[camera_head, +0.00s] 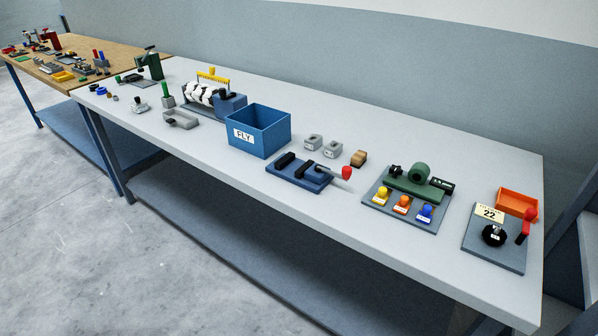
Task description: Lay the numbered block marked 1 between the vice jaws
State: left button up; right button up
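Neither of my grippers is in view.
A blue box (262,132) labelled FLY stands left of the vice. To the right are a grey board (378,215) with coloured knobs, another board (480,250) with a black dial, and an orange tray (517,203). Bare bench lies behind the blocks.

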aim_at(313, 142)
jog(key=i+j+z, duration=0.7)
jog(key=j, duration=0.4)
jog(key=i+j+z, duration=0.25)
jog(key=j, duration=0.15)
